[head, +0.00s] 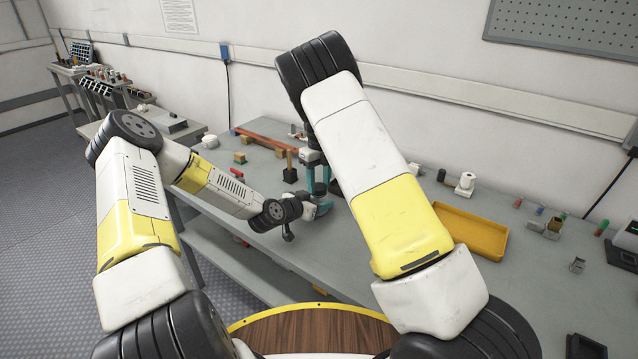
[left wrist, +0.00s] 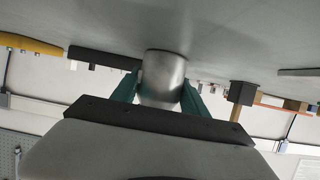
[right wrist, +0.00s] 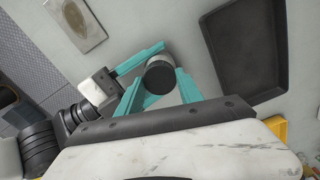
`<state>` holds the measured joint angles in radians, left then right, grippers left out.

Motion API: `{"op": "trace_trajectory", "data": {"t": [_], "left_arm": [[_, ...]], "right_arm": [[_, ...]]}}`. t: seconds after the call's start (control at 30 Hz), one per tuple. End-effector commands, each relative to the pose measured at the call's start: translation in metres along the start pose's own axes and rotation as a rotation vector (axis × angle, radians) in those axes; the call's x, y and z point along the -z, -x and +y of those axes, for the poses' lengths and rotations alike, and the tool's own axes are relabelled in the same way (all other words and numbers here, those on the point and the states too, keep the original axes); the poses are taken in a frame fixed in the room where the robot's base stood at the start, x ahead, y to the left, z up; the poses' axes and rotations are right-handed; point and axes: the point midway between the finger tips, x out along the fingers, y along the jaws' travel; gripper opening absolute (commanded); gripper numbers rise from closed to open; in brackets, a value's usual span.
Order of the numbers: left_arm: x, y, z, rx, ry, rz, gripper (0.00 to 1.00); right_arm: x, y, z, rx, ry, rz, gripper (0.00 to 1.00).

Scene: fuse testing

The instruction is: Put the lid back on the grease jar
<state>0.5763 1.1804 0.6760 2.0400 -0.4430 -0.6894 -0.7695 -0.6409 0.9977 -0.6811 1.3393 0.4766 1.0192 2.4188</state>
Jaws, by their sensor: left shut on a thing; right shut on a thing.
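The grease jar (left wrist: 163,72) is a silver cylinder in the left wrist view, close to the grey table surface. My left gripper (left wrist: 160,92) is shut on its sides, with a teal finger on each side. In the right wrist view, a dark round piece that looks like the lid (right wrist: 159,80) is between the teal fingers of my right gripper (right wrist: 160,87), with silver metal just behind it. Whether the lid is seated or slightly apart cannot be told. In the head view both grippers meet over the table and mostly hide the jar and lid.
A dark shallow tray (right wrist: 208,30) lies close beside the grippers. A yellow tray (head: 468,232) is to the right on the table. A black-based wooden-handled tool (head: 290,172) stands just left of the grippers. Small parts lie at the far right; the table's front edge is near.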

Motion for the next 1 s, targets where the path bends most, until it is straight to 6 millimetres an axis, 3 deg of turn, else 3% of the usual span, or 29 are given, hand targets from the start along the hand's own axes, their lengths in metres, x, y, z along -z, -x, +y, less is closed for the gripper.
{"op": "trace_trajectory", "data": {"t": [0.2, 0.3, 0.5, 0.8, 0.83, 0.9, 1.0], "left_arm": [[-0.0004, 0.0001, 0.0009, -0.002, 0.0, -0.001, 0.0], [-0.0005, 0.0001, 0.0005, -0.001, 0.0, -0.001, 0.0], [-0.0003, 0.0002, -0.0003, 0.001, 0.0, -0.001, 0.0], [-0.0003, 0.0001, -0.0003, 0.0, 0.001, -0.001, 0.0], [-0.0003, 0.0001, -0.0002, 0.0, 0.001, -0.001, 0.0], [-0.0003, 0.0001, -0.0002, 0.0, 0.0, -0.001, 0.0], [-0.0003, 0.0001, -0.0002, 0.0, 0.0, -0.001, 0.0]], "right_arm": [[0.0017, -0.004, 0.0002, 0.007, -0.562, 0.009, 0.0], [0.0034, -0.0052, -0.0007, 0.007, -0.704, 0.014, 0.0], [0.0003, -0.0009, 0.0002, 0.002, -0.81, 0.0, 0.0], [-0.0002, 0.0001, 0.0002, -0.001, -0.814, -0.002, 0.0], [-0.0002, 0.0001, 0.0002, -0.001, -0.814, -0.002, 0.49], [-0.0002, 0.0001, 0.0002, -0.001, -0.814, -0.002, 0.63], [-0.0002, 0.0, 0.0002, -0.001, -0.813, -0.002, 0.65]]}}
